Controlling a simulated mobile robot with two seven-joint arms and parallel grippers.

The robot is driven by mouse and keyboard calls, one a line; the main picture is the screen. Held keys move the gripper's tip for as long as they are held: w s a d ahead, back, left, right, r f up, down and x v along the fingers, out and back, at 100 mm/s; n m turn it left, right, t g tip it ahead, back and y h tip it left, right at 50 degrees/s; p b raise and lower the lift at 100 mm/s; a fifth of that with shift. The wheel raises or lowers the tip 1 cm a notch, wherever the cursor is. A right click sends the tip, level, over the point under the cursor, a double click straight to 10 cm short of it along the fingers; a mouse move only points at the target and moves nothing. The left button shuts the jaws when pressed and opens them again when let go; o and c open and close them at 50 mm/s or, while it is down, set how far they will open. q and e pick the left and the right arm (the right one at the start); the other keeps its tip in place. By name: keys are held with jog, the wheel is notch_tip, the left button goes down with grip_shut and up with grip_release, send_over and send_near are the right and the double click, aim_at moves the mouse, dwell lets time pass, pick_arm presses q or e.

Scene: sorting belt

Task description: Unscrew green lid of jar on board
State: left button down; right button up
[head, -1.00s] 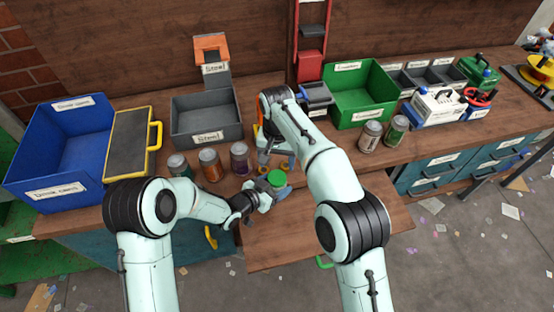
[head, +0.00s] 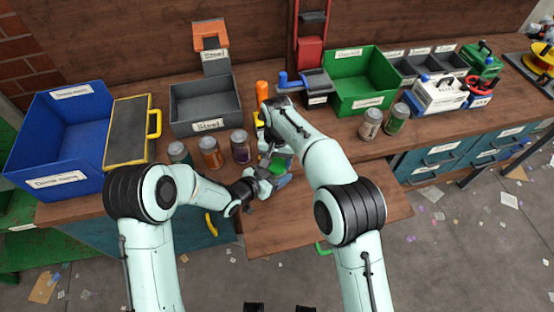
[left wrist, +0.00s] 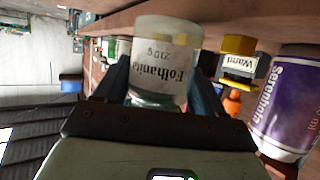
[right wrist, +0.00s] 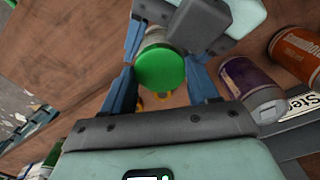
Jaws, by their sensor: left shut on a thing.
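The jar shows in the left wrist view as a clear glass jar (left wrist: 166,52) with a white printed label. My left gripper (head: 268,176) is shut on it, one finger on each side; the left gripper also shows in the left wrist view (left wrist: 163,95). The jar's green lid (right wrist: 160,68) faces my right wrist camera, and part of it shows in the head view (head: 277,167). My right gripper (right wrist: 162,82) is open, its fingers on either side of the lid. Whether they touch it is unclear. My right arm partly hides the jar in the head view.
Several cans stand behind my left arm, including an orange can (head: 211,152) and a purple can (head: 240,146). A grey steel bin (head: 207,104) and a green bin (head: 361,82) stand farther back. The pulled-out board (head: 300,228) is clear in front.

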jog(key=o, duration=1.1)
jog(key=shift+o, duration=0.2)
